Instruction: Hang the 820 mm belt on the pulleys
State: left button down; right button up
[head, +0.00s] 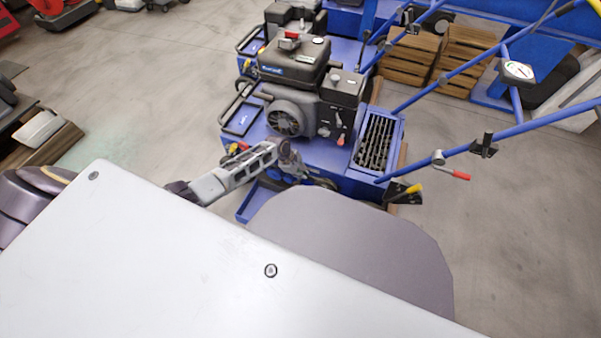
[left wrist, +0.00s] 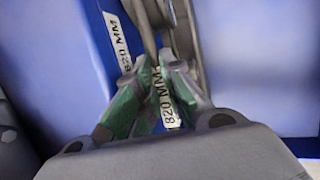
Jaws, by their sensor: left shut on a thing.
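My left gripper (head: 291,160) is at the near lower side of a blue aerator (head: 350,178) in the head view. In the left wrist view its green-padded fingers (left wrist: 158,88) are shut on a dark grey belt (left wrist: 184,38), which runs up from the fingertips. A white tag reading "820 MM" (left wrist: 168,103) shows between the fingers. A second "820 MM" label (left wrist: 118,42) is on a blue surface to the left. I cannot make out the pulleys; the gripper and my own body hide part of the aerator's near side. My right gripper is not in view.
A black engine (head: 297,90) sits on the aerator's deck. Blue handle bars (head: 440,85) with a red-gripped lever (head: 455,173) reach to the upper right. Wooden crates (head: 468,55) stand behind. Open concrete floor (head: 165,75) lies left of the aerator.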

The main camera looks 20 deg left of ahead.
pick_arm(q)
jog(key=shift+f, duration=0.2)
dwell(0.3)
jog(key=c, duration=1.5)
grip_release()
jog(key=shift+o, duration=0.2)
jog(key=shift+w+r, duration=0.15)
jog(key=shift+a+r, duration=0.1)
jog(key=shift+r, duration=0.05)
jog(key=shift+a+r, duration=0.25)
jog(key=shift+r, duration=0.45)
jog(key=s+v, duration=0.1)
jog(key=v, duration=0.9)
jog(key=shift+d+f, duration=0.1)
jog(key=shift+f, duration=0.05)
